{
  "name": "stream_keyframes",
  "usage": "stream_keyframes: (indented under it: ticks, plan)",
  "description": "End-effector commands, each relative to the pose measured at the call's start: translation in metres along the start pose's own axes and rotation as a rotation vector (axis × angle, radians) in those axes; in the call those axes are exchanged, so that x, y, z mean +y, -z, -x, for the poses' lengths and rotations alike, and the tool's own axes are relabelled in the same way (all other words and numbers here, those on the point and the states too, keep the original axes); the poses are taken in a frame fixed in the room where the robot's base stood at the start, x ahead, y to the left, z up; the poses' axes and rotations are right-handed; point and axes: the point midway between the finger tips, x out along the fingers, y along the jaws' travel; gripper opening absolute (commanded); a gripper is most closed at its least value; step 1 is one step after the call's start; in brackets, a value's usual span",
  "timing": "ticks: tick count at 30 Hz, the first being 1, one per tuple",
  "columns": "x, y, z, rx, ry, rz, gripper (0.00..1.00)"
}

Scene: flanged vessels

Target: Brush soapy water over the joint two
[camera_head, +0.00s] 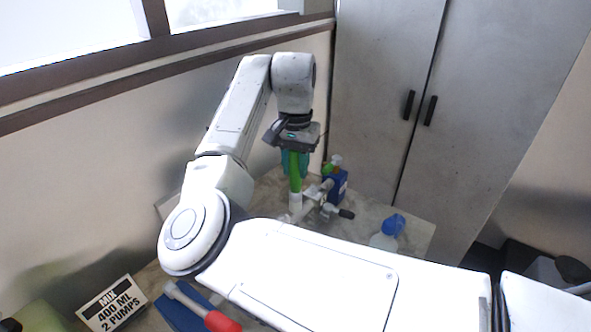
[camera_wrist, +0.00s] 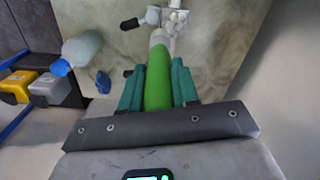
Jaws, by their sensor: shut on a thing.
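My gripper (camera_head: 295,165) points down over the table with its teal fingers shut on a green-handled brush (camera_head: 295,184). In the wrist view the green brush (camera_wrist: 158,80) lies between the two fingers (camera_wrist: 157,68). Its pale tip is beside a whitish pipe fitting (camera_head: 312,196), also seen in the wrist view (camera_wrist: 172,20). I cannot tell whether the tip touches the fitting. A dark-handled lever (camera_head: 345,213) sticks out from the fitting. No label shows which joint is joint two, and soapy water cannot be made out.
A blue container (camera_head: 337,184) stands just behind the fitting. A blue-capped bottle (camera_head: 383,241) stands to the right, partly hidden by my arm. A sign reading "MIX 400 ML 2 PUMPS" (camera_head: 113,303) and a red-handled tool (camera_head: 221,321) are at the front left. Grey cabinet doors (camera_head: 385,100) stand behind.

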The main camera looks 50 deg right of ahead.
Motion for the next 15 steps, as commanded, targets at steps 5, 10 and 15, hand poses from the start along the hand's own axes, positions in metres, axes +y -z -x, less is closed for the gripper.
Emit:
stream_keyframes:
  ticks: [5, 10, 15]
  plan:
    - [-0.002, 0.001, 0.015, 0.001, 0.000, 0.002, 0.00]
    - [-0.003, 0.001, 0.022, 0.001, 0.000, 0.002, 0.00]
    - [-0.003, 0.001, 0.022, 0.000, 0.000, 0.002, 0.00]
